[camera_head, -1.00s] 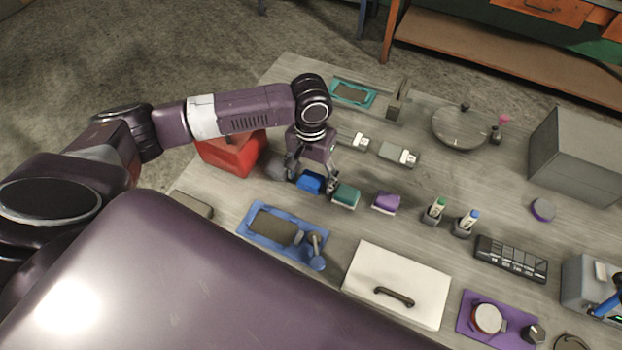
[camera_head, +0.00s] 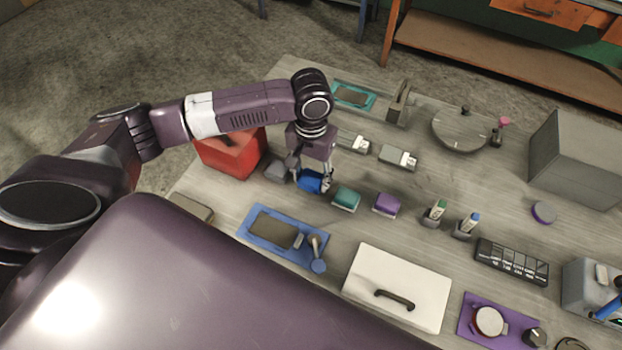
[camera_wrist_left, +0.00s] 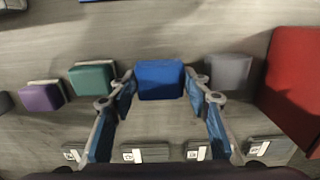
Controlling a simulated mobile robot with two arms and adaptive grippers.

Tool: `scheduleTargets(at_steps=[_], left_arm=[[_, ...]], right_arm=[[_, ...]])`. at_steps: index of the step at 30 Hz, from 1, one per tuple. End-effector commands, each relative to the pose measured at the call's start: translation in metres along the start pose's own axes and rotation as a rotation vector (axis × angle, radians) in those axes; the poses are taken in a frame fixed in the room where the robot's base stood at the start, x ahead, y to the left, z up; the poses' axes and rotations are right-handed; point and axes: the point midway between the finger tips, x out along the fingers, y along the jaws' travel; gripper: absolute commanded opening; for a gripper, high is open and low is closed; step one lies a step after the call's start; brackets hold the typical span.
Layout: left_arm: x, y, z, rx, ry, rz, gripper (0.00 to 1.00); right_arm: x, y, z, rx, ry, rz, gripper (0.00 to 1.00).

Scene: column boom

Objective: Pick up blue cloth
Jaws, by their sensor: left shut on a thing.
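The blue cloth (camera_head: 311,182) is a small folded block in a row of similar cloths on the grey table. My left gripper (camera_head: 311,178) reaches down over it from above, with a finger on either side. In the left wrist view the blue cloth (camera_wrist_left: 160,80) sits between the tips of my left gripper (camera_wrist_left: 159,88), which is shut on it. I cannot tell whether the cloth is clear of the table. My right gripper is in neither view.
A grey cloth (camera_head: 276,171) is close on the left, and a green cloth (camera_head: 346,199) and purple cloth (camera_head: 386,204) are on the right. A red container (camera_head: 232,155) stands behind the grey one. A blue tray (camera_head: 262,254) and white box lid (camera_head: 398,285) lie nearer.

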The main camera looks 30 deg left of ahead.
Motion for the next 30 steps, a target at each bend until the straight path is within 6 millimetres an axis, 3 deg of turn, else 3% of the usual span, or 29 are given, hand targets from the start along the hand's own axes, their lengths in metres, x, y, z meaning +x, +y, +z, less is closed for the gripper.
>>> scheduleTargets(at_steps=[5, 12, 18, 23, 30], left_arm=[[-0.036, 0.001, -0.002, 0.000, 0.007, 0.003, 0.20], [-0.108, 0.001, -0.002, 0.002, 0.008, 0.002, 0.20], [-0.156, 0.000, -0.001, 0.000, 0.005, 0.001, 0.20], [-0.177, -0.001, -0.001, -0.002, 0.003, -0.001, 0.20], [-0.185, 0.000, 0.000, -0.001, -0.001, 0.000, 0.20]], right_arm=[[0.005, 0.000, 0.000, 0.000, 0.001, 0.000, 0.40], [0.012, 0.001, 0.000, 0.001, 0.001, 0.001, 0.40], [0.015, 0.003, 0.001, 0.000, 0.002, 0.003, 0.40], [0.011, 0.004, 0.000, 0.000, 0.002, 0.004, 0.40], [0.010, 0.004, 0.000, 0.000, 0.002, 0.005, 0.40]])
